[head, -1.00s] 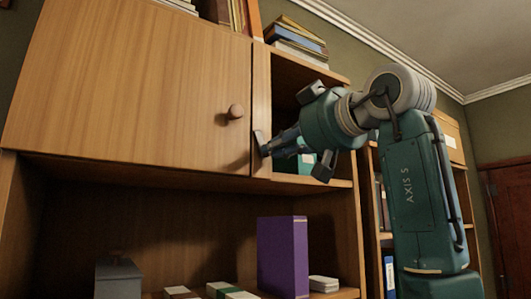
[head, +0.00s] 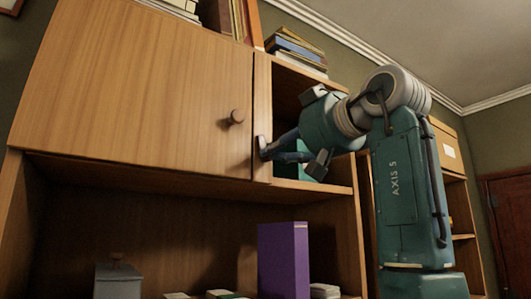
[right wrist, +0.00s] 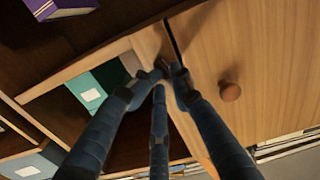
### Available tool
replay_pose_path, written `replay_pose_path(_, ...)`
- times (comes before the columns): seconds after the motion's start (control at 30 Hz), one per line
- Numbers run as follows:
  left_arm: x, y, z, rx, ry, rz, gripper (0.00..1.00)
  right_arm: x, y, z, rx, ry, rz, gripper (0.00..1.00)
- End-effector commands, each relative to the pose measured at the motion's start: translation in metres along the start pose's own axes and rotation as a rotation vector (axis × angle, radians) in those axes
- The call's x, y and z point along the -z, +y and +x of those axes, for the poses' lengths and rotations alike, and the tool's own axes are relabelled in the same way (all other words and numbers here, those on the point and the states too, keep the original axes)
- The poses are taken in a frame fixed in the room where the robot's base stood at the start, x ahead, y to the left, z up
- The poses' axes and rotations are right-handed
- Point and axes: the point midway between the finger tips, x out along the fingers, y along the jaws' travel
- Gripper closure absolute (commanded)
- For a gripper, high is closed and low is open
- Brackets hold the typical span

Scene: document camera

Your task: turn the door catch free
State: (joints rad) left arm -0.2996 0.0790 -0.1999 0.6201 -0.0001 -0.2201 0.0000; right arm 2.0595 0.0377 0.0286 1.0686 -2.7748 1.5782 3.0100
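The wooden cupboard door (head: 140,85) is closed, with a round knob (head: 236,117) near its right edge; the knob also shows in the right wrist view (right wrist: 230,92). My right gripper (head: 264,148) reaches in from the right to the narrow upright strip beside the door's edge. In the right wrist view its blue fingers (right wrist: 159,76) come together around the small door catch (right wrist: 164,64) at the gap between door and strip. The fingertips cover most of the catch, so its exact angle is hidden. My left gripper is in neither current view.
Right of the strip is an open compartment holding a teal binder (right wrist: 98,88). Below the door is an open shelf with a purple binder (head: 283,260) and a grey box (head: 118,280). Books (head: 297,50) lie on top of the cupboard.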

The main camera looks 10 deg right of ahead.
Motion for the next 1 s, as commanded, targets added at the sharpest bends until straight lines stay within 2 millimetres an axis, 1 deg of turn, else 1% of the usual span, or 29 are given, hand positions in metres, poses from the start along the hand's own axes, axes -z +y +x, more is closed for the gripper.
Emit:
replay_pose_path(0.03,0.000,0.000,0.000,0.000,0.000,0.000,0.60,-0.001,-0.002,0.003,0.004,-0.001,-0.001,0.82)
replay_pose_path(0.17,0.000,0.000,0.001,0.000,0.000,0.000,0.60,-0.001,-0.003,0.001,0.004,0.001,-0.001,0.82)
replay_pose_path(0.73,-0.002,0.001,0.022,0.000,0.000,0.000,0.60,0.000,-0.001,-0.045,0.001,0.005,-0.001,0.82)
replay_pose_path(0.83,-0.003,0.001,0.023,0.000,0.000,0.000,0.60,0.001,-0.001,-0.050,0.001,0.004,-0.001,0.82)
replay_pose_path(1.0,-0.003,0.001,0.023,0.000,0.000,0.000,0.60,0.001,-0.001,-0.051,0.001,0.004,-0.001,0.82)
